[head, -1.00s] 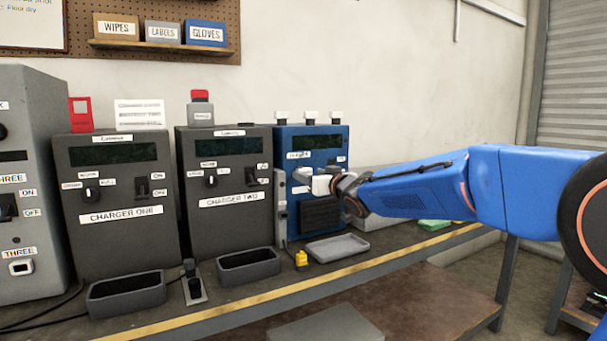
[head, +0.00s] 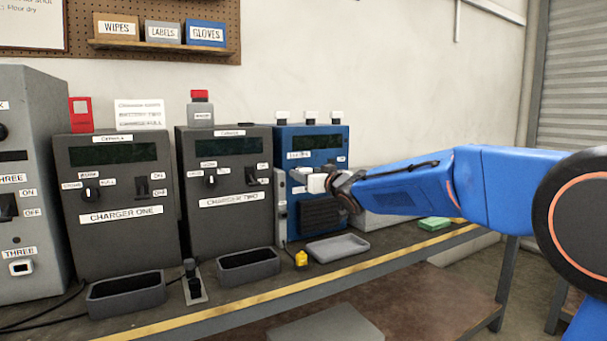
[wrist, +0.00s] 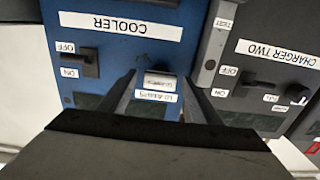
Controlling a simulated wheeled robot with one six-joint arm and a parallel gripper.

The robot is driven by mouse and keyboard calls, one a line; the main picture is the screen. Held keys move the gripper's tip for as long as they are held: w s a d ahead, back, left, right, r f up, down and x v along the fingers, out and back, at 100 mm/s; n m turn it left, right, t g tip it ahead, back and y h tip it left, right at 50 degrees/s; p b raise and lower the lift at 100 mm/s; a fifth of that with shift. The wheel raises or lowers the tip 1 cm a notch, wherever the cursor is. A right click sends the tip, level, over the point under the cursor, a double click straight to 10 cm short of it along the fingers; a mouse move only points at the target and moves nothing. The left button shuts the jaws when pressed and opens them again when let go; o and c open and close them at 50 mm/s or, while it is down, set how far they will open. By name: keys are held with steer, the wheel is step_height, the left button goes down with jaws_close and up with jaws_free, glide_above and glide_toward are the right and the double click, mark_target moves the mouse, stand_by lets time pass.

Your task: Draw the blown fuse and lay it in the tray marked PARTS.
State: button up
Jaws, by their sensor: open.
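The fuse (wrist: 160,80) shows in the wrist view as a small pale piece on the blue COOLER unit (head: 313,143), with a small label beside it that I cannot read surely. My gripper (wrist: 158,84) is open, with one finger on each side of the fuse; I cannot tell whether they touch it. In the head view my gripper (head: 312,182) is at the front of the blue unit and hides the fuse. A shallow grey tray (head: 338,248) lies on the bench in front of that unit. No PARTS marking is readable on it.
CHARGER TWO (head: 230,180) stands close left of the blue unit. A yellow piece (head: 301,258) and a dark bin (head: 248,266) are left of the tray. A green pad (head: 434,223) lies to its right. The yellow-striped bench edge is in front.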

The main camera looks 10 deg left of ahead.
steer(key=shift+c, duration=0.4)
steer(key=c, duration=1.3)
steer(key=shift+v, duration=2.9)
steer(key=shift+c, duration=0.2)
steer(key=shift+s+d, duration=0.1)
